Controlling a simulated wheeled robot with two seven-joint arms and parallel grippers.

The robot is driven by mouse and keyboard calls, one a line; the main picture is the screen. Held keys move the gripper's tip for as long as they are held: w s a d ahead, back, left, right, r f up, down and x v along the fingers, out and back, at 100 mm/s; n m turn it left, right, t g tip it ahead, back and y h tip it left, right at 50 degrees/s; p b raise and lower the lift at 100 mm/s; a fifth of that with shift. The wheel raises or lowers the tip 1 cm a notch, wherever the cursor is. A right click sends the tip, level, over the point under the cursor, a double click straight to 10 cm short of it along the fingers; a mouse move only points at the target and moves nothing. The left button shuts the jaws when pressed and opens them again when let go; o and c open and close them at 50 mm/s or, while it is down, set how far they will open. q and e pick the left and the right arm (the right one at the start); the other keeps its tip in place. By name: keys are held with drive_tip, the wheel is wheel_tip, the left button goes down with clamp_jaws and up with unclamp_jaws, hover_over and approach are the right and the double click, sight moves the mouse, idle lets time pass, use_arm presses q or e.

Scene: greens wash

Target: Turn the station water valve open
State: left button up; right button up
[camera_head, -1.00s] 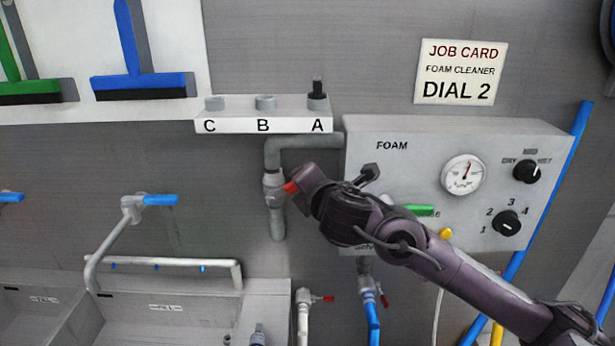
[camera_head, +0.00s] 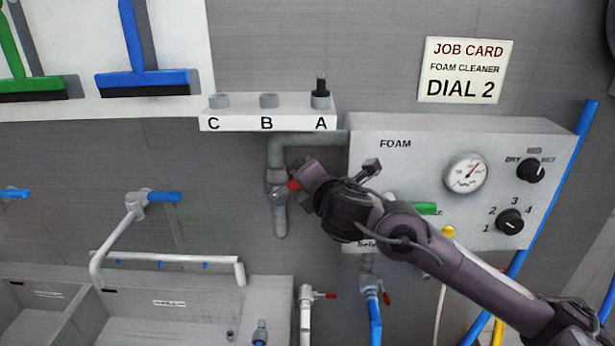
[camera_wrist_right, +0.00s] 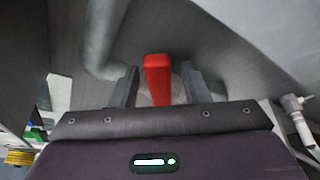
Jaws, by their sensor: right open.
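The station water valve (camera_head: 276,184) sits on the grey pipe left of the foam box. Its red handle (camera_head: 293,185) sticks out to the right, partly hidden by my right gripper (camera_head: 301,183). In the right wrist view the red handle (camera_wrist_right: 157,78) stands between the two dark fingers of my right gripper (camera_wrist_right: 159,86). The fingers are open, with a gap on each side of the handle. My left gripper is not in view.
The foam box (camera_head: 375,180), with a gauge (camera_head: 466,174) and dials, is behind my right arm. A shelf marked C, B, A (camera_head: 266,123) is above the valve. Red-handled taps (camera_head: 307,294) are below. A sink (camera_head: 190,310) is at lower left.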

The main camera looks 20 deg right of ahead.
drive_tip(key=p+v, duration=0.1)
drive_tip(key=v, duration=0.7)
drive_tip(key=shift+w+f, duration=0.1)
drive_tip(key=shift+c, duration=0.3)
